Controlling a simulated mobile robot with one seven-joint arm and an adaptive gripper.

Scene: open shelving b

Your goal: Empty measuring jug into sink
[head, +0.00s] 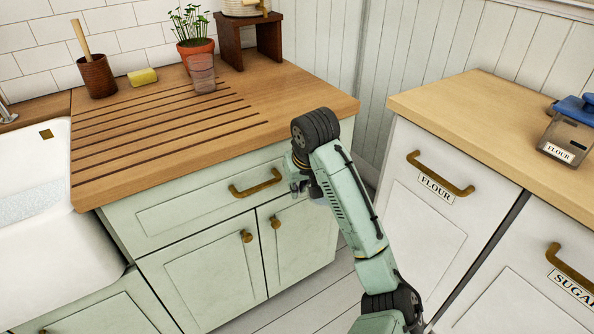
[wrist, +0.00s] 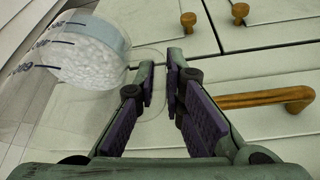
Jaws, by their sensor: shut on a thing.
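The clear measuring jug (wrist: 92,62) shows at the upper left of the wrist view, with dark volume marks on its side. It holds something white and bubbly or grainy; I cannot tell which. My gripper (wrist: 161,72) is shut on the jug's clear part, probably its handle, which is hard to make out. In the head view my gripper (head: 297,178) is in front of the green cabinet, right of the drawer handle, and the jug is mostly hidden by my arm. The white sink (head: 105,262) is at the far left, with pale, bubbly water inside.
The wooden draining counter (head: 290,105) lies between sink and gripper. On it stand a brush pot (head: 97,77), a yellow sponge (head: 142,77), a clear glass (head: 202,75) and a potted plant (head: 196,52). A brass drawer handle (head: 256,184) juts out nearby. Another counter (head: 470,110) stands right.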

